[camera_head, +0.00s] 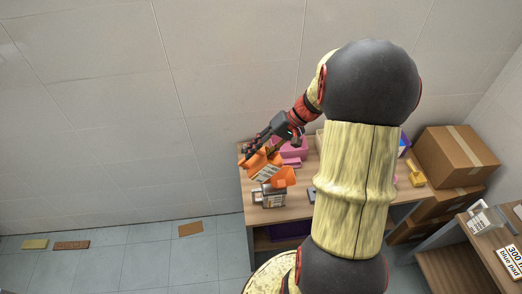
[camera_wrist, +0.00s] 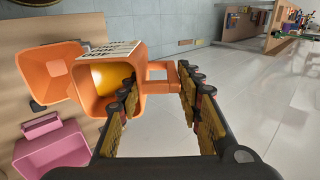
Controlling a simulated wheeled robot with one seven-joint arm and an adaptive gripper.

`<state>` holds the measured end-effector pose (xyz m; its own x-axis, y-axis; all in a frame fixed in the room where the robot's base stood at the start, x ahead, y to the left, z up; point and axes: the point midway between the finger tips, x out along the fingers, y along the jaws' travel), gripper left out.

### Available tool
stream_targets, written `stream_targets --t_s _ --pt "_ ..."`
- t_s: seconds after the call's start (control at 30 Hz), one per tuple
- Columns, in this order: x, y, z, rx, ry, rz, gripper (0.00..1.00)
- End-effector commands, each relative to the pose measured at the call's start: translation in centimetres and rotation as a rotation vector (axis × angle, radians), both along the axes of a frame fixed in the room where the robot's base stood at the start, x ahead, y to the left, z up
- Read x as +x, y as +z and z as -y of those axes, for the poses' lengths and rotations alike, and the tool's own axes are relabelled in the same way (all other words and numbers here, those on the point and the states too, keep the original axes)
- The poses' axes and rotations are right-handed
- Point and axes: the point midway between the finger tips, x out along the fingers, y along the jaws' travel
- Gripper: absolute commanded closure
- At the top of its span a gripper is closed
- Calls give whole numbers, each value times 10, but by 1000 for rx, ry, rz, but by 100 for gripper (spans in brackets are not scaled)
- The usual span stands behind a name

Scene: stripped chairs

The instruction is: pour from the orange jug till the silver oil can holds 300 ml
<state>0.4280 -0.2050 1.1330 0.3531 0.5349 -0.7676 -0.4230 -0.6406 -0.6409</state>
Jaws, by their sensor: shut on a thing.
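The orange jug (camera_head: 257,163) is held tilted above the table's left end in the head view. In the wrist view I look into the jug (camera_wrist: 141,91), where yellow liquid shows. My gripper (camera_head: 268,143) is shut on the jug's handle; its fingers also show in the wrist view (camera_wrist: 158,76). The silver oil can (camera_head: 272,200), with a white label, stands on the table just below the jug. An orange funnel-like piece (camera_head: 285,178) sits at its top; its wide mouth (camera_wrist: 42,72) is beside the jug's rim. No stream is visible, and the can's level is hidden.
Pink containers (camera_head: 291,151) stand behind the can on the wooden table (camera_head: 299,205). Cardboard boxes (camera_head: 456,157) are stacked at right. A clear jug (camera_head: 486,219) and a card reading 300 (camera_head: 511,259) are on another surface at far right. My arm hides the table's middle.

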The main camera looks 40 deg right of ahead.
Motion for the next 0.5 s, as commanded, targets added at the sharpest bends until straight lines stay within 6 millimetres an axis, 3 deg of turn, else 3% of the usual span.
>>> stream_targets --t_s 0.5 --pt "9 -12 -10 -262 0 -170 100"
